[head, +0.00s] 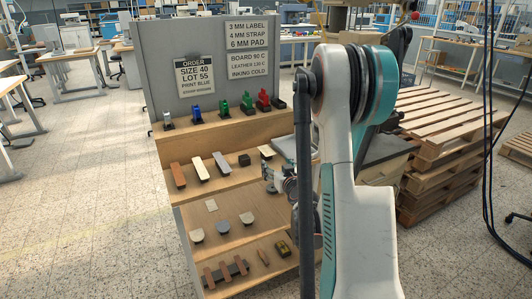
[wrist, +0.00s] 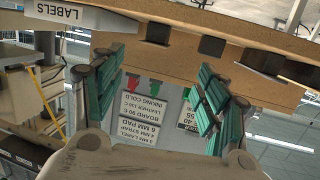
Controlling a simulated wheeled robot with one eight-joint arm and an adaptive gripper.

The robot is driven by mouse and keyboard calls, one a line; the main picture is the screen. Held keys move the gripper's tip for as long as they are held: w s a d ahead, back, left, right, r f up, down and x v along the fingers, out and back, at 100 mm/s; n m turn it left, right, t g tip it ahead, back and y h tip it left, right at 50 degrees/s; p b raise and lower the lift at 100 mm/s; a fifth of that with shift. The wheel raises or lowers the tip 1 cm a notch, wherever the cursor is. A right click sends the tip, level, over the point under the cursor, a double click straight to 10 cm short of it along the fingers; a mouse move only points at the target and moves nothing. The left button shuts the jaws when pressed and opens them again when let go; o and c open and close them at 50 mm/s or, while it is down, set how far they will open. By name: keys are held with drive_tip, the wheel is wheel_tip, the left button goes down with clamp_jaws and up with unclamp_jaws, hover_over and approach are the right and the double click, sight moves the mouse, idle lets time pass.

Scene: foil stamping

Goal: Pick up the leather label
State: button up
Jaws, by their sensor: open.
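My gripper (wrist: 158,80) is open in the wrist view, its two green-padded fingers apart with nothing between them. In the head view my gripper (head: 280,180) is small and partly hidden by my arm, at the right side of the stepped wooden rack (head: 250,128). A brown strip (head: 178,175), a cream strip (head: 201,171) and a grey strip (head: 221,164) lie on the rack's second tier. A tan piece (head: 267,152) lies near my gripper. I cannot tell which piece is the leather label. A sign reading LABELS (wrist: 63,12) shows upside down in the wrist view.
Coloured stamp-like pieces (head: 224,108) stand on the top tier below a grey sign panel (head: 160,55). A pale square (head: 211,205) and round pads (head: 222,227) lie lower. Pallets (head: 440,130) are stacked at the right.

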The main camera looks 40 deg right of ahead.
drive_tip(key=p, duration=0.2)
approach(267, 151)
drive_tip(key=shift+w+d+f, duration=0.3)
drive_tip(key=shift+w+f, duration=0.45)
drive_tip(key=shift+w, duration=0.2)
drive_tip(key=shift+r+b+x, duration=0.15)
drive_tip(key=shift+b+x, duration=0.25)
drive_tip(key=shift+x, duration=0.6)
drive_tip(key=shift+r+b+x, duration=0.15)
drive_tip(key=shift+b+x, duration=0.2)
drive_tip(key=shift+x, duration=0.65)
drive_tip(key=shift+r+b+x, duration=0.2)
drive_tip(key=shift+b+x, duration=0.2)
drive_tip(key=shift+x, duration=0.6)
drive_tip(key=shift+w+d, duration=0.1)
drive_tip(key=c, duration=0.9)
